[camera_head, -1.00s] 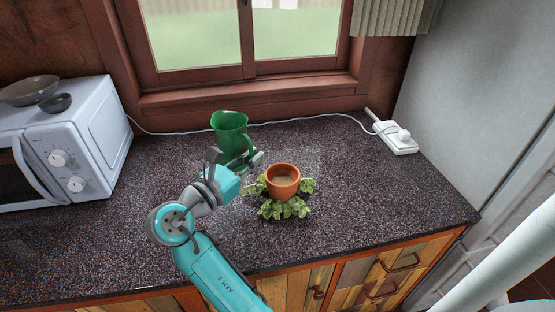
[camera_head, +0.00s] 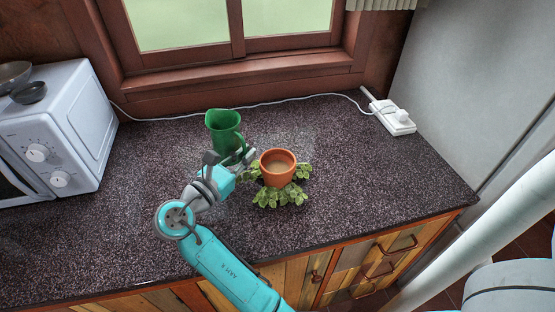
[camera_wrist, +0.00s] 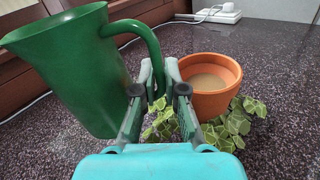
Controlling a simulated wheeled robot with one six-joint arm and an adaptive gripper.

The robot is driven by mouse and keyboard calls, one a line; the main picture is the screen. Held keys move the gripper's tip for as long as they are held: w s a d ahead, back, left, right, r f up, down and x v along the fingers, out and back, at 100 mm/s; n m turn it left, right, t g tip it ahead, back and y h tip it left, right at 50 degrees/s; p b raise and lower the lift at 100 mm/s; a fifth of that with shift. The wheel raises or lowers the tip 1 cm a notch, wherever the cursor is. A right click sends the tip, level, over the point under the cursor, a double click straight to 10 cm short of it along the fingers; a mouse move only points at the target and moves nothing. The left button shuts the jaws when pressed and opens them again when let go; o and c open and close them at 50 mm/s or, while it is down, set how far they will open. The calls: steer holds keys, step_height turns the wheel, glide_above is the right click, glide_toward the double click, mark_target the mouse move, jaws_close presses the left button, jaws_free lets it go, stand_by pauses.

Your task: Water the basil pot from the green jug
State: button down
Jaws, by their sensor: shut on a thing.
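The green jug (camera_head: 224,130) stands behind my gripper (camera_head: 235,160) in the head view, roughly upright, its handle toward the right. In the wrist view the jug (camera_wrist: 75,75) fills the left side, and my gripper (camera_wrist: 158,95) is shut on its handle. Whether the jug's base touches the counter is hard to tell. The terracotta basil pot (camera_head: 277,168) stands just right of my gripper, with green leaves (camera_head: 280,195) spread around its base. The pot (camera_wrist: 212,85) also shows in the wrist view, with a pale brown surface inside.
A white microwave (camera_head: 65,130) with dark bowls (camera_head: 28,92) on top stands at the left. A white power strip (camera_head: 392,118) lies at the back right, its cable running along the wall under the window. The speckled counter (camera_head: 380,180) is clear right of the pot.

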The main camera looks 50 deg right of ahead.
steer(key=shift+s+f+m+t+y, duration=0.1)
steer(key=shift+f+m+t+y, duration=0.35)
steer(key=shift+m, duration=1.15)
steer(key=shift+w+m+t+y, duration=0.15)
steer(key=shift+m+y, duration=0.6)
steer(key=shift+m, duration=0.85)
steer(key=shift+s+f+m+t+y, duration=0.25)
steer(key=shift+m+y, duration=0.35)
steer(key=shift+m, duration=1)
steer(key=shift+w+f, duration=0.2)
steer(key=shift+f, duration=0.1)
steer(key=shift+a+f+m, duration=0.1)
steer(key=shift+f+m, duration=0.1)
steer(key=shift+m, duration=0.1)
steer(key=shift+w+p, duration=0.1)
steer(key=shift+p, duration=0.2)
steer(key=shift+w+f+m+t+p, duration=0.15)
steer(key=shift+f+m+t+p, duration=0.1)
steer(key=shift+m+t+p, duration=0.15)
